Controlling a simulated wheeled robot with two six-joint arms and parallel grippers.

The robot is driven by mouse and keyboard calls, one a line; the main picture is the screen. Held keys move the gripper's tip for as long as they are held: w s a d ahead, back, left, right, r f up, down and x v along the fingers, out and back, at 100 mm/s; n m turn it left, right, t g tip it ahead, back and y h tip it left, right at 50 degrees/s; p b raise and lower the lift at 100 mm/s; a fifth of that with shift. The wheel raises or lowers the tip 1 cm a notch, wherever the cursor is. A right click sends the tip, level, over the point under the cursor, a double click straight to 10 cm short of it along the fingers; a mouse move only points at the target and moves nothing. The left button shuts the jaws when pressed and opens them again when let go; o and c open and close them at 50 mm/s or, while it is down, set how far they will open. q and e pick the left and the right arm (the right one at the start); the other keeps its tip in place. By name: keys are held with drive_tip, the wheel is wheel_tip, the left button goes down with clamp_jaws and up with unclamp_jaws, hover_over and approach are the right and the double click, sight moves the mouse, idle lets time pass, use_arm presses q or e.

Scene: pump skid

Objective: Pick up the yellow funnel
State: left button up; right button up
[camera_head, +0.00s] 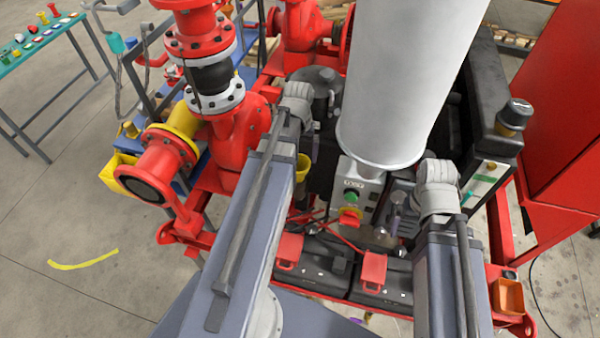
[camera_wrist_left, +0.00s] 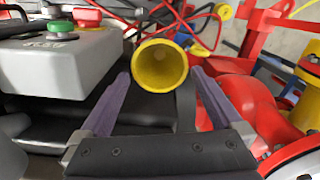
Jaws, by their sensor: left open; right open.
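The yellow funnel (camera_wrist_left: 160,66) shows in the left wrist view with its round mouth facing the camera. My left gripper (camera_wrist_left: 160,78) is open, with one purple finger on each side of the funnel. I see a gap beside the funnel and cannot tell whether either finger touches it. In the head view, part of the yellow funnel (camera_head: 303,167) shows just right of my left forearm, which hides the rest. My right gripper (camera_head: 396,212) is open and appears empty, near the control box and the black batteries.
A grey control box (camera_head: 357,190) with green and red buttons stands right of the funnel. Red wires (camera_wrist_left: 205,28) run behind the funnel. Red pump pipework (camera_head: 235,130) is at left, and a large white cylinder (camera_head: 405,80) rises at centre. Black batteries (camera_head: 375,285) sit in front.

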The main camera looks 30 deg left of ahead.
use_arm(q)
drive_tip(key=shift+f+b, duration=3.7)
drive_tip(key=shift+f, duration=0.1)
drive_tip(key=shift+r, duration=0.1)
drive_tip(key=shift+c, duration=0.2)
drive_tip(key=c, duration=1.3)
drive_tip(key=shift+r, duration=0.1)
